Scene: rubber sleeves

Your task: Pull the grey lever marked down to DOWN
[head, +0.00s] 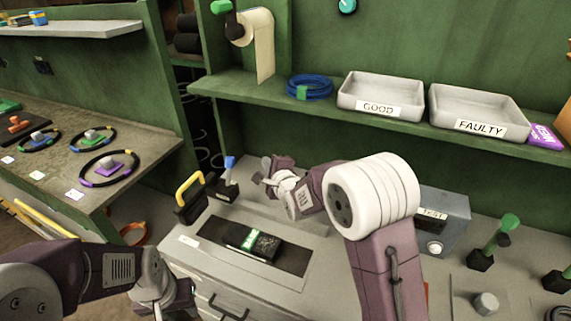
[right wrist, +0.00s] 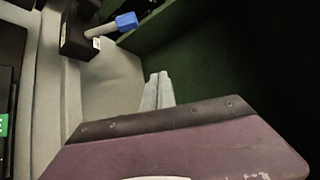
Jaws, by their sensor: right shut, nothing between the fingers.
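A small lever (head: 229,164) with a grey shaft and a blue tip stands on a black base (head: 226,190) at the back of the bench. In the right wrist view the lever (right wrist: 108,29) leans to the right from its black base (right wrist: 76,42). Any DOWN marking is too small to read. My right gripper (head: 266,171) is just right of the lever in the head view, apart from it. Its fingers (right wrist: 158,92) are shut together and empty. My left gripper (head: 165,290) is low at the left over the bench front; its fingers are not clear.
A yellow-handled block (head: 190,194) stands left of the lever. A black device with a green label (head: 254,243) lies on a dark mat (head: 290,262). A grey TEST box (head: 445,218) stands right of my right arm. GOOD (head: 380,95) and FAULTY (head: 480,108) trays sit on the shelf above.

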